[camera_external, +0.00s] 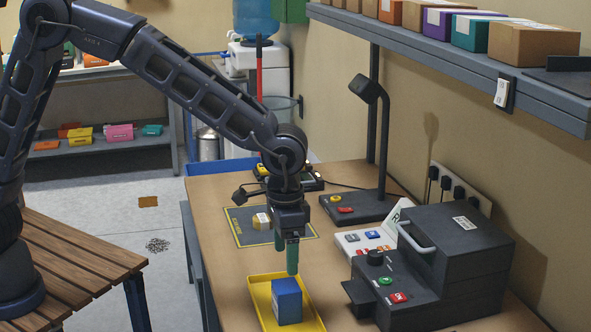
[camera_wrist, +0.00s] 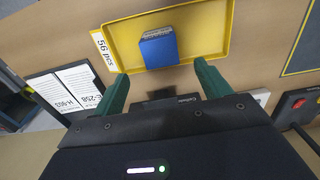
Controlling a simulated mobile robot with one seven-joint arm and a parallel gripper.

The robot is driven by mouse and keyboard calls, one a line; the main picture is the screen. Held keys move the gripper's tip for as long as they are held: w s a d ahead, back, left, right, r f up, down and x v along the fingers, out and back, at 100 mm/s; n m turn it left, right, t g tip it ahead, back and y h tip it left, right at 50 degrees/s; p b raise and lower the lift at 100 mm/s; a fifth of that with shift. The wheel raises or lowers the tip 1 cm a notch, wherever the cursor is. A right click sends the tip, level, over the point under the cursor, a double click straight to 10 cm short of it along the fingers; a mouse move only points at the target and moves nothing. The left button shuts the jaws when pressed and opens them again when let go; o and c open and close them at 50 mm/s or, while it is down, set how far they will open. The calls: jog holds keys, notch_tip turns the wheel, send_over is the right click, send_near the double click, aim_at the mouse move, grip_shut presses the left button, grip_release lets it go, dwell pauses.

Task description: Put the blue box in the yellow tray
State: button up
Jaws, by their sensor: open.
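The blue box (camera_external: 287,301) stands in the yellow tray (camera_external: 262,320) on the workbench, near the front of the external view.
A dark machine (camera_external: 450,255) with a handle stands right of the tray. A black stand (camera_external: 365,200) is farther back. A shelf (camera_external: 450,60) with boxes overhangs at upper right.

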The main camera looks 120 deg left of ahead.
jog(key=shift+s+d+r, duration=0.1)
jog(key=shift+d+r, duration=0.1)
jog(key=shift+r, duration=0.2)
jog(key=s+d+r+m+t, duration=0.2)
jog(key=s+d+r+m, duration=0.2)
jog(key=s+d+r, duration=1.25)
jog(key=s+d+m+t, duration=0.1)
jog(key=s+d, duration=0.4)
jog(key=s, duration=0.6)
jog(key=s+d+m+t, duration=0.1)
jog(key=s+d+m, duration=0.3)
jog(key=s, duration=0.8)
jog(key=shift+s+d+t, duration=0.25)
jog(key=shift+d+t, duration=0.05)
jog(key=shift+d, duration=0.85)
